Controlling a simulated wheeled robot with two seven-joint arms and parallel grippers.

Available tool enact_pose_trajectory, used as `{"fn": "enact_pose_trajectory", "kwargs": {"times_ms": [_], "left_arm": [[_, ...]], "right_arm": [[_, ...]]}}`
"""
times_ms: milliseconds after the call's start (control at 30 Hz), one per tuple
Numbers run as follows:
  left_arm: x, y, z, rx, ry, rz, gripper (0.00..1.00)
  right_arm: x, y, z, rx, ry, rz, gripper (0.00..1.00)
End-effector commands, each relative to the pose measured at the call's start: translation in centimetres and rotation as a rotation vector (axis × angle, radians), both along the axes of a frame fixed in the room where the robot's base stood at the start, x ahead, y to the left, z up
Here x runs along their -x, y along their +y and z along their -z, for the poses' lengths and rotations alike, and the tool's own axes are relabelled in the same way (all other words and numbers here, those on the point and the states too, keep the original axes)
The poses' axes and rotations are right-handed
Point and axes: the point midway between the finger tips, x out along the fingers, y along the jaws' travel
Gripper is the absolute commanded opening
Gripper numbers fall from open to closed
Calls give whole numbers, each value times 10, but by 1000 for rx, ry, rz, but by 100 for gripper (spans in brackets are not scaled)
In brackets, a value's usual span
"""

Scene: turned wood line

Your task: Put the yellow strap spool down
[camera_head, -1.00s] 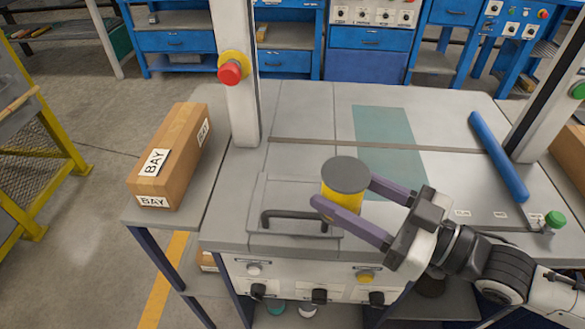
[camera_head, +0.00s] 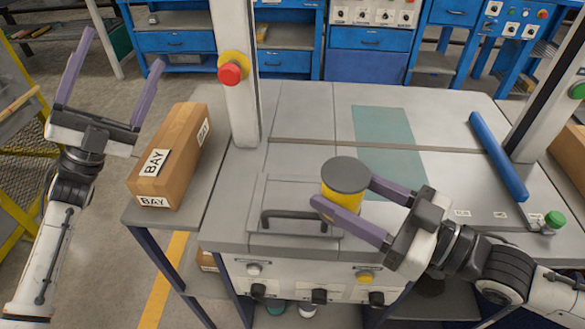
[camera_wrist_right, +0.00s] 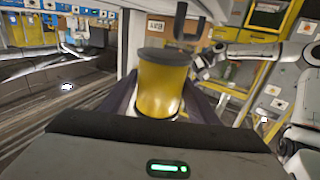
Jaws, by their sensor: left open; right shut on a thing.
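The yellow strap spool (camera_head: 328,194) has a dark grey top disc and stands upright between the fingers of my right gripper (camera_head: 342,190). My right gripper is shut on it, over the front of the grey machine table (camera_head: 300,115), near the black handle. The right wrist view shows the yellow spool (camera_wrist_right: 161,88) upright between the purple fingers. Whether its base touches the surface is hidden. My left gripper (camera_head: 118,65) is open and empty, raised at the left, beside the cardboard box.
A cardboard box (camera_head: 183,150) marked BAY lies on the left side shelf. A black handle (camera_head: 285,216) sits on the table's front panel. A white post with a red button (camera_head: 229,73) rises behind. A blue bar (camera_head: 498,155) lies at the right. The teal patch (camera_head: 385,130) is clear.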

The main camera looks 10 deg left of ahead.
Motion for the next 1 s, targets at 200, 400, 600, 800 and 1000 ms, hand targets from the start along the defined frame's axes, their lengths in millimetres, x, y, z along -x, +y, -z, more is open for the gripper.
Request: {"fn": "enact_pose_trajectory", "kwargs": {"times_ms": [200, 400, 600, 800, 1000], "left_arm": [[8, -131, -7, -494, -349, -67, 77], [38, -227, 42, -905, -749, -71, 77], [63, -273, 96, -1140, -1065, -26, 77], [72, -287, 119, -1217, -1192, 3, 77], [74, -312, 120, -1217, -1197, 3, 77]], "right_arm": [[0, 0, -1, -2, -2, -1, 26], [0, 0, -1, -2, -2, -1, 26], [0, 0, -1, -2, -2, -1, 26], [0, 0, -1, -2, -2, -1, 26], [0, 0, -1, -2, -2, -1, 26]]}}
